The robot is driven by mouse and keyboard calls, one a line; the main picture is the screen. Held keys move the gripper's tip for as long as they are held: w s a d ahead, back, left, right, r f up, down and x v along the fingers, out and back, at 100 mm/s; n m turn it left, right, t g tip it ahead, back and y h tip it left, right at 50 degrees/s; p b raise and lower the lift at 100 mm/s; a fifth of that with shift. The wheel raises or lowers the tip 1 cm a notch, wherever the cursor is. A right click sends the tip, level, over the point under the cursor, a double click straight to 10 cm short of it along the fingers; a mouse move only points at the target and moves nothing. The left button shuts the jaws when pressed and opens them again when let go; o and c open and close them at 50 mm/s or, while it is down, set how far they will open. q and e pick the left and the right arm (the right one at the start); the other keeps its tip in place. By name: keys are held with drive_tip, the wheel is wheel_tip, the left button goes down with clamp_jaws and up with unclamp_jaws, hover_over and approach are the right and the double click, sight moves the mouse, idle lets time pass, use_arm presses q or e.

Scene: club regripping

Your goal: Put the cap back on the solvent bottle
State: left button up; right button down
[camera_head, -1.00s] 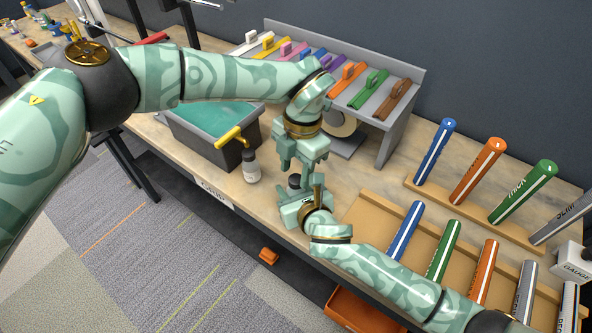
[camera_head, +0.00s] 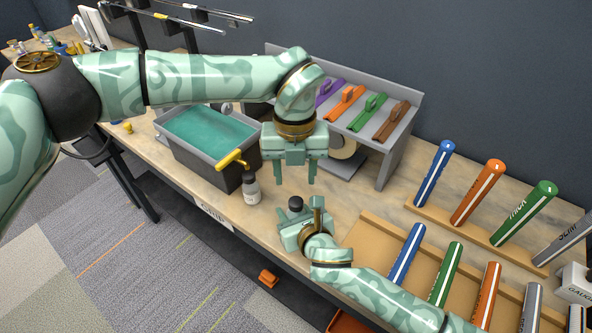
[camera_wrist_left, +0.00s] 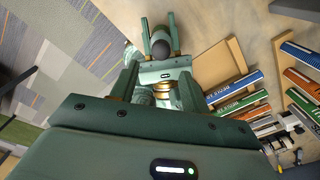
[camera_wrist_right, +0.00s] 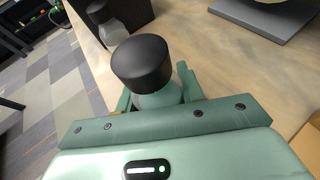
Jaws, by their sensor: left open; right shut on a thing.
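My right gripper (camera_head: 302,222) is shut on a small bottle (camera_wrist_right: 158,98) with a black cap on top. The cap (camera_wrist_right: 140,63) also shows in the head view (camera_head: 295,203) and the left wrist view (camera_wrist_left: 160,48). The cap sits on the bottle's top; I cannot tell how tightly. The bottle's lower part is hidden by my gripper. My left gripper (camera_head: 295,181) is open and empty, fingers pointing down, above the cap and apart from it. A second bottle (camera_head: 251,190), pale with a dark cap, stands on the bench left of my right gripper.
A grey tub (camera_head: 200,165) with teal contents and a yellow handle (camera_head: 231,159) stands behind the second bottle. A grey rack (camera_head: 405,125) of coloured pieces is at the back. Coloured tubes (camera_head: 477,195) stand at the right. Bench around the grippers is partly clear.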

sight(296, 201)
use_arm(q)
drive_tip(key=n, duration=0.4)
drive_tip(key=shift+d+r, duration=0.1)
drive_tip(key=shift+r, duration=0.05)
drive_tip(key=shift+n, duration=1.1)
drive_tip(key=shift+f, duration=4.05)
drive_tip(key=c, duration=1)
drive_tip(key=m, duration=0.6)
drive_tip(key=shift+m, duration=0.3)
clamp_jaws()
